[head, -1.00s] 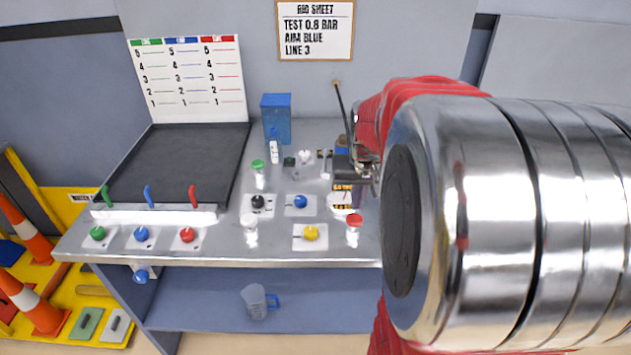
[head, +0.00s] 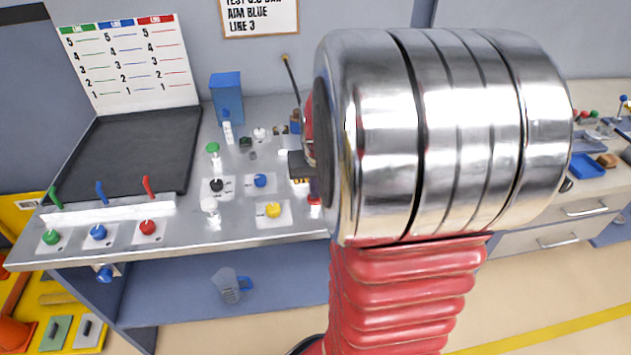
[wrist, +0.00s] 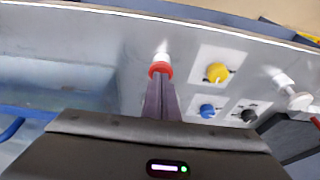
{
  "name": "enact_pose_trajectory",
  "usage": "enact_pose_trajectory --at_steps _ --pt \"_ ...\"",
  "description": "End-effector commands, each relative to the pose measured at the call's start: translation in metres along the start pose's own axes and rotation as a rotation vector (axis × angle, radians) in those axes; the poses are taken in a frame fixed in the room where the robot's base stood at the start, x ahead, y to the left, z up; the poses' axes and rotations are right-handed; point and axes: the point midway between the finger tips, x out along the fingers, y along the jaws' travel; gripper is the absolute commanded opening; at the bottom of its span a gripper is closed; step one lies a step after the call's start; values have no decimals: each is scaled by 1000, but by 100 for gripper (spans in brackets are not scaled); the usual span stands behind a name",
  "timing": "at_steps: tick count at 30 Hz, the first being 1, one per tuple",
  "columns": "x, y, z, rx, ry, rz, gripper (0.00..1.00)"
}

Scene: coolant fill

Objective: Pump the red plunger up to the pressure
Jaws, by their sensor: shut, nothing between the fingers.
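The red plunger (head: 315,200) stands near the front right of the metal bench, partly hidden by my arm in the head view. In the wrist view its red cap (wrist: 160,69) sits on a white body. My gripper (wrist: 161,86) is shut and empty, with its fingertips right at the red cap. I cannot tell whether they touch it. In the head view my arm hides most of the gripper. No pressure reading is legible.
Yellow (head: 273,209), blue (head: 260,180) and black (head: 216,185) knobs sit left of the plunger. A white-topped post (head: 209,205) and a green-topped one (head: 213,148) stand nearby. A jug (head: 228,287) is on the lower shelf.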

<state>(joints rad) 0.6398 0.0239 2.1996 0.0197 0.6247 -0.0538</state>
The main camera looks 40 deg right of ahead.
Motion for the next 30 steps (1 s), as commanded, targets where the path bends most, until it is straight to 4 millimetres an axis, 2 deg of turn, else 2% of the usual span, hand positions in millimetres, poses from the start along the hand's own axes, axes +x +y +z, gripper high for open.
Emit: enact_pose_trajectory --at_steps 9,14,20,30 --pt "5 0 4 0 -12 0 0" --pt "-2 0 3 -1 -12 0 0" --pt "-26 -1 -6 -2 -2 -1 0" --pt "-86 0 -11 -1 4 0 0"
